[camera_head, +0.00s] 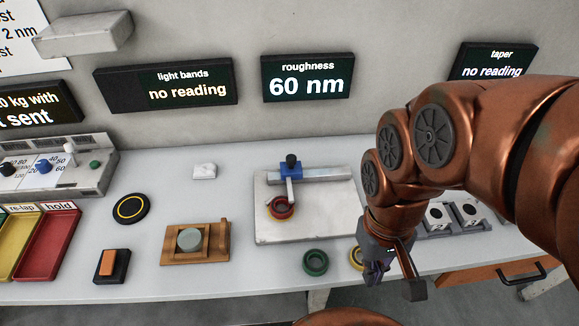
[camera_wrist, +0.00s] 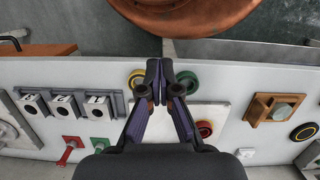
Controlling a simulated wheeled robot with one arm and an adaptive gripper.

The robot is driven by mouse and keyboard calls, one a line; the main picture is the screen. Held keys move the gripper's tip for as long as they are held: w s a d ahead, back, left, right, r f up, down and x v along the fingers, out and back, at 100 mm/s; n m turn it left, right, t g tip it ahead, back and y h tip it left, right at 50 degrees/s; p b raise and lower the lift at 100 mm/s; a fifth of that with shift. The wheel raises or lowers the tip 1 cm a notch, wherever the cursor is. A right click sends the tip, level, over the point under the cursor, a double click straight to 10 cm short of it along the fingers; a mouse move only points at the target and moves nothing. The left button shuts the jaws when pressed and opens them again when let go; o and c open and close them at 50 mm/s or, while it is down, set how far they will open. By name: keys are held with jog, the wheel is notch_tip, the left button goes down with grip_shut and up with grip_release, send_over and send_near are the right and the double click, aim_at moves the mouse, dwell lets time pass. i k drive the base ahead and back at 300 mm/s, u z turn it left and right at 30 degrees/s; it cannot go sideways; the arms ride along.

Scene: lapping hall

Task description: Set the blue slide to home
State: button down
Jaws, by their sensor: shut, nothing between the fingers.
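The blue slide (camera_head: 290,168) has a black knob on top and sits on a grey rail (camera_head: 325,173), left of the rail's middle. The ring also shows in the wrist view (camera_wrist: 205,129); the slide cannot be made out there. My gripper (camera_head: 374,279) is right of the plate near the table's front edge, apart from the slide. In the wrist view its fingertips (camera_wrist: 159,78) are together and empty.
A green ring (camera_head: 315,262) and a yellow ring (camera_head: 356,258) lie near my gripper. A wooden fixture (camera_head: 196,253) with a grey-green disc stands left of the plate. Grey blocks (camera_head: 467,213) stand at right. The roughness display (camera_head: 307,78) reads 60 nm. The table between fixture and plate is clear.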

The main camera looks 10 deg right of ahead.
aim_at(291, 169)
jog(key=z, duration=0.5)
jog(key=k, duration=1.15)
jog(key=z, duration=0.05)
jog(key=i, duration=0.3)
jog(key=u, duration=1.1)
jog(key=i, duration=0.65)
jog(key=u, duration=0.55)
